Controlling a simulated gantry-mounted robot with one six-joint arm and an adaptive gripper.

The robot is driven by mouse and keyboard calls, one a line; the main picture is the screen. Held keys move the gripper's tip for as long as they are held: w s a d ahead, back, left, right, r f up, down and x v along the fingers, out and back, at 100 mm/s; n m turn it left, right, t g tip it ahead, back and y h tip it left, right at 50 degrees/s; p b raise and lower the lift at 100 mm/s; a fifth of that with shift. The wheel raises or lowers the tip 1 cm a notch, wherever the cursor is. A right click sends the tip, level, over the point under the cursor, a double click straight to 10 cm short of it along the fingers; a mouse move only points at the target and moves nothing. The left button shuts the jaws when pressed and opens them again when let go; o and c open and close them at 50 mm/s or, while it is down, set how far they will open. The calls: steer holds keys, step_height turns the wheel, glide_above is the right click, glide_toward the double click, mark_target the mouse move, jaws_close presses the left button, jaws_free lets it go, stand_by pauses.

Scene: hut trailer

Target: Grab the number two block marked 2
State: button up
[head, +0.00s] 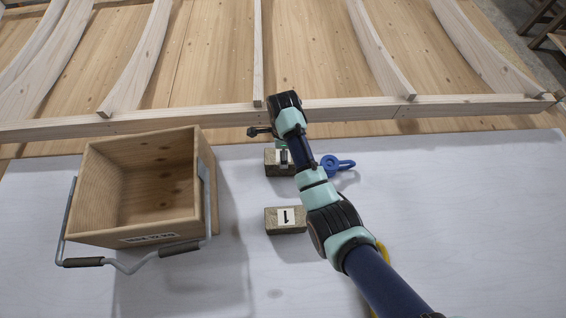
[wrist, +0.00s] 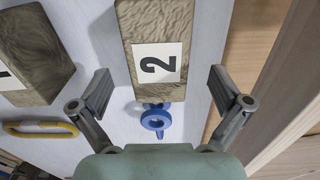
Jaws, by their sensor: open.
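The wooden block marked 2 (wrist: 158,42) lies on the white table, its white label facing up in the wrist view. In the head view the block (head: 272,163) is partly hidden behind my arm. My gripper (wrist: 160,92) is open, and the block appears between and ahead of its two fingers without visible contact. In the head view my gripper (head: 283,157) is over the block, mostly hidden by my wrist.
A block marked 1 (head: 286,220) lies nearer on the table (head: 200,290). A blue object (head: 337,166) lies just right of the 2 block. An open wooden box (head: 150,190) with metal handles stands at left. A wooden beam (head: 190,122) borders the far side.

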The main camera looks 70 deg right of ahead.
step_height(320, 180, down, 7)
steer(key=shift+a+r+b, duration=0.1)
steer(key=shift+a+b, duration=0.05)
steer(key=shift+b, duration=1.05)
steer(key=c, duration=1.9)
steer(key=shift+o, duration=0.2)
steer(key=shift+r, duration=0.15)
